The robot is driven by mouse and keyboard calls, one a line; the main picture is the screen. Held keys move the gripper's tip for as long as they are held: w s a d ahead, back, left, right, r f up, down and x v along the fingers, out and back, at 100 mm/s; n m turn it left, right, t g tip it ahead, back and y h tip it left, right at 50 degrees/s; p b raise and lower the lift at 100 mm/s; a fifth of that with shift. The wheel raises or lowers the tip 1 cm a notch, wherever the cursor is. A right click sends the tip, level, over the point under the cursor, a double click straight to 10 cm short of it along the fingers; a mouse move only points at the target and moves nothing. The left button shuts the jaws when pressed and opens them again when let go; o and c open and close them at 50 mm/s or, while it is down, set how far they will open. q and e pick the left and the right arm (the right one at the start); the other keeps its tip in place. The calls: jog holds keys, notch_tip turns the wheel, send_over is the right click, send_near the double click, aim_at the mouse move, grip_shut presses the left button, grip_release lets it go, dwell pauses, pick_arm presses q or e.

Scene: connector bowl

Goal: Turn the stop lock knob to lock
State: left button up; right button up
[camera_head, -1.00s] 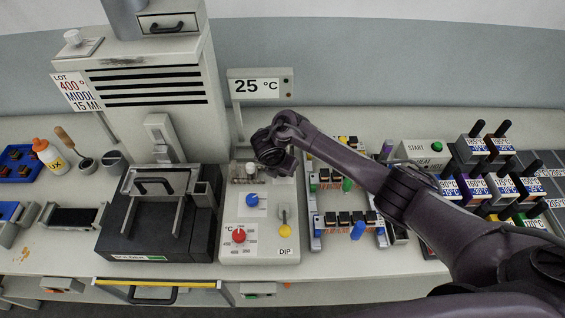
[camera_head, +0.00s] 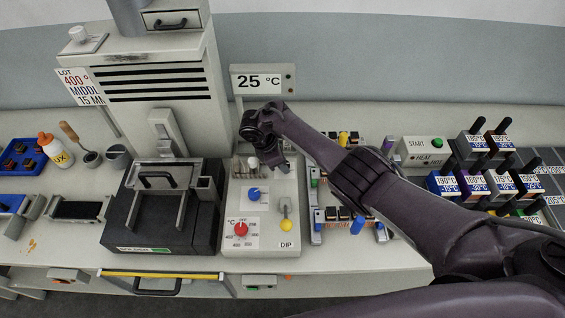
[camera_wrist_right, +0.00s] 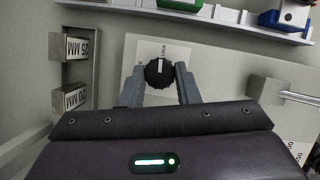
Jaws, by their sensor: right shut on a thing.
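The stop lock knob (camera_wrist_right: 159,72) is round and black with a ridged edge and a white pointer line. In the right wrist view it sits on a white plate (camera_wrist_right: 128,66), and its line points toward the top, close to the small LOCK lettering (camera_wrist_right: 164,52). My right gripper (camera_wrist_right: 160,85) has one finger on each side of the knob and is shut on it. In the head view my right gripper (camera_head: 268,155) is at the back of the white control panel (camera_head: 262,238) and hides the knob. My left gripper is not in view.
Blocks marked 25 MM (camera_wrist_right: 76,45) and 30 MM (camera_wrist_right: 75,97) stand left of the knob in the right wrist view. A metal handle (camera_wrist_right: 298,98) is to its right. The panel carries a blue knob (camera_head: 253,194), a red knob (camera_head: 241,229) and a yellow-tipped lever (camera_head: 286,225).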

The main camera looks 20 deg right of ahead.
jog(key=shift+w+m, duration=0.1)
jog(key=shift+m, duration=0.4)
jog(key=o, duration=1)
jog(key=shift+a, duration=0.1)
jog(key=v, duration=0.8)
jog(key=shift+w, duration=0.15)
jog(key=shift+f, duration=0.1)
